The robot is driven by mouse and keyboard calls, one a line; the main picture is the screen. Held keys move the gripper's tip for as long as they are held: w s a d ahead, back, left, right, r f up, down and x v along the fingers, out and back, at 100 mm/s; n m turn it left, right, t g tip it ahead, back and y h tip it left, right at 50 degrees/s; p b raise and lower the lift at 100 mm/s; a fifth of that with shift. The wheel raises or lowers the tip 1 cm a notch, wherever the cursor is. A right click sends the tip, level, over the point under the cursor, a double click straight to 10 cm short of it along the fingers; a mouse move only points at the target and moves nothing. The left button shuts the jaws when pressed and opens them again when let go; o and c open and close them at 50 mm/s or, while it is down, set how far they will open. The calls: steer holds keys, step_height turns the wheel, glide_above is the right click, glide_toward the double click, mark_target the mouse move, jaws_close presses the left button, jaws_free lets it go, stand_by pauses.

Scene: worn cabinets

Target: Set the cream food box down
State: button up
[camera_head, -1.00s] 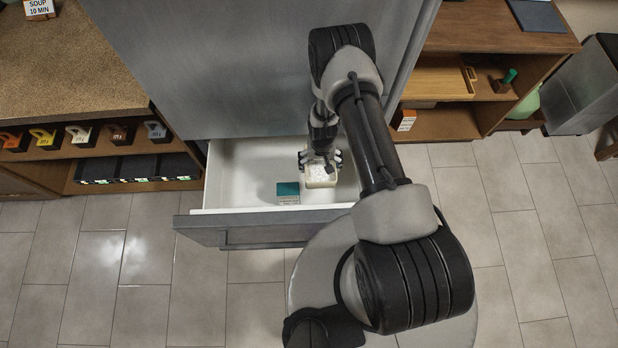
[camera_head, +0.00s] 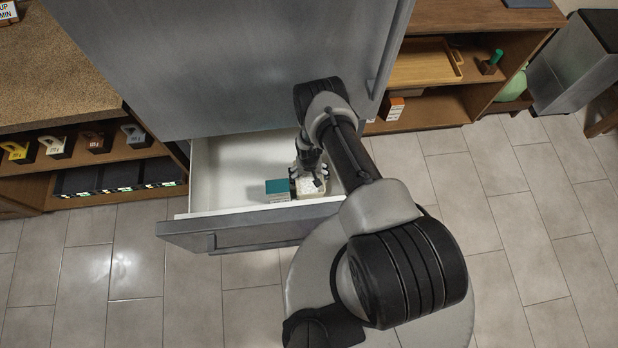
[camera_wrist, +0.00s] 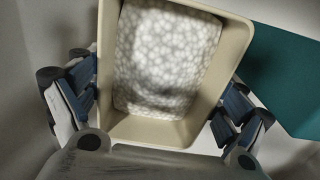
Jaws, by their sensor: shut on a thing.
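The cream food box (camera_head: 310,190) is an open-topped tub with pale, pebble-patterned contents. My gripper (camera_head: 311,174) is shut on it, over the inside of an open white drawer (camera_head: 228,165). In the wrist view, the cream food box (camera_wrist: 236,55) sits between the two blue-and-black fingers of my gripper (camera_wrist: 158,105), one on each side. Its underside is hidden, so I cannot tell whether it touches the drawer floor. A teal-topped box (camera_head: 277,189) stands close to its left in the head view; its teal top (camera_wrist: 285,80) shows at the right in the wrist view.
The drawer's grey front (camera_head: 250,228) is pulled out below a tall grey cabinet front (camera_head: 220,70). The left part of the drawer floor is clear.

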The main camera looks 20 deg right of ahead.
mark_target(309, 181)
steer(key=shift+f, duration=0.1)
steer(key=o, duration=1.1)
step_height(309, 181, up, 12)
steer(key=p, duration=0.4)
steer(key=shift+r, duration=0.2)
